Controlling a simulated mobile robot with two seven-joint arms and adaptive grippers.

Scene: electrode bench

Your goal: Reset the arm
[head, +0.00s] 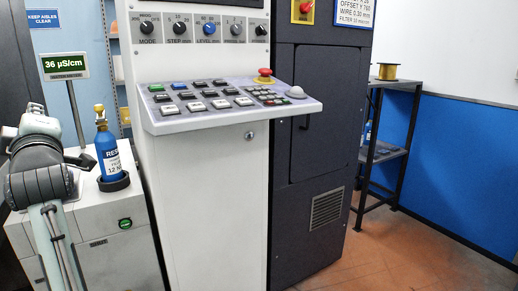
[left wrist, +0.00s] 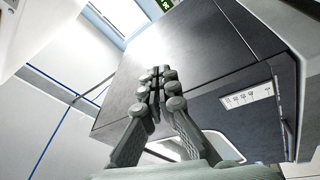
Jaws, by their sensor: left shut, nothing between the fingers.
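My left arm (head: 40,185) stands at the left edge of the head view, in front of the white cabinet with the blue bottle. Its gripper is hard to make out there. In the left wrist view my left gripper (left wrist: 158,85) shows clearly. Its grey jointed fingers are closed together with nothing between them. A dark grey cabinet-like body (left wrist: 190,50) fills the view behind the fingers. I see no contact between the fingers and anything. My right gripper is in neither view.
A white console (head: 210,190) with a sloped button panel (head: 230,122) juts out at the centre. A blue bottle (head: 108,150) stands in a dark holder on a low white cabinet (head: 120,262). A conductivity sign (head: 65,65) rises behind. Tiled floor (head: 400,250) is clear at right.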

